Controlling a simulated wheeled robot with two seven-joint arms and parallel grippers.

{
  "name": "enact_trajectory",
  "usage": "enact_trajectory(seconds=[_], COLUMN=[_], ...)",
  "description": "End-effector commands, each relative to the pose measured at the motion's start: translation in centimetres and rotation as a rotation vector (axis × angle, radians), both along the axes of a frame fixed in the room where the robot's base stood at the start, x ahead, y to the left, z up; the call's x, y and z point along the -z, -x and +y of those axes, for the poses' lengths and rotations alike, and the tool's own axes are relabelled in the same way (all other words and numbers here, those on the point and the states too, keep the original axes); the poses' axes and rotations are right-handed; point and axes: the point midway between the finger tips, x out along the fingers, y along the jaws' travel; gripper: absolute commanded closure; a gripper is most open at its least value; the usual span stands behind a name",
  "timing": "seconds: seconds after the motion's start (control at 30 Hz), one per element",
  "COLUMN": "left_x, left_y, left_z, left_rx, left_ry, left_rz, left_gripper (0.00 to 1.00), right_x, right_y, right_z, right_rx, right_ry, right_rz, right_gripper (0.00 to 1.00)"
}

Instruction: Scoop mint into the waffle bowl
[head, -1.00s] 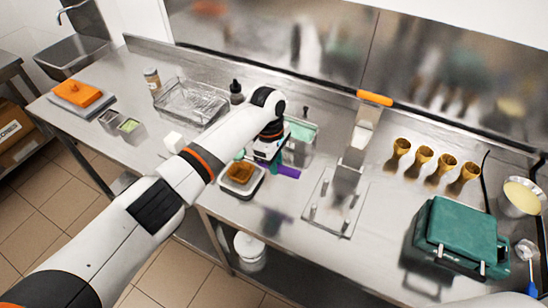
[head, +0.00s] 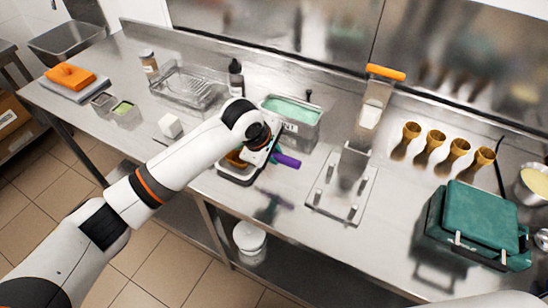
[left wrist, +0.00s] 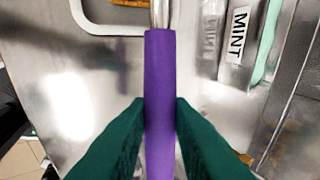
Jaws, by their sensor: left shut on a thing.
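My left gripper (head: 273,157) is shut on the purple handle (left wrist: 160,95) of a scoop, over the counter. The handle's end also shows in the head view (head: 287,160); the scoop's head is hidden there and out of frame in the wrist view. The brown waffle bowl (head: 236,159) sits on a dark-edged scale (head: 236,180), mostly covered by my left gripper and forearm. The mint tub (head: 300,132), filled with pale green ice cream (head: 291,108), stands just behind the gripper. Its MINT label shows in the left wrist view (left wrist: 238,22). My right gripper is out of view.
A wire basket (head: 187,85), dark bottle (head: 236,78) and white block (head: 170,125) are left.

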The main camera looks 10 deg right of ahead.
Motion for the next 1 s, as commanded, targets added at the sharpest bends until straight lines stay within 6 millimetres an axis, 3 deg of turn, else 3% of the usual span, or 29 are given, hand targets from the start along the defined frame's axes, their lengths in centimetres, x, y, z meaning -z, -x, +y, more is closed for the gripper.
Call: enact_trajectory(seconds=[0.03, 0.17, 0.5, 1.0], left_x=[0.4, 0.5, 1.6, 2.4], left_y=[0.0, 0.2, 1.1, 1.5], left_z=[0.1, 0.2, 0.7, 1.0], left_rx=[0.001, 0.001, -0.001, 0.000], left_ry=[0.010, 0.037, 0.261, 0.438], left_rz=[-0.017, -0.053, -0.353, -0.597], left_gripper=[1.00, 1.00, 1.00, 1.00], right_x=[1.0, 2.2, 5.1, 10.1], right_y=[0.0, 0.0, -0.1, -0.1], right_z=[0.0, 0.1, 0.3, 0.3], right_rx=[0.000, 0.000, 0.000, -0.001], right_ry=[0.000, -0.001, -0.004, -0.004], right_rz=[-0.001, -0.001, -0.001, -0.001], right_gripper=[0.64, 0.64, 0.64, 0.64])
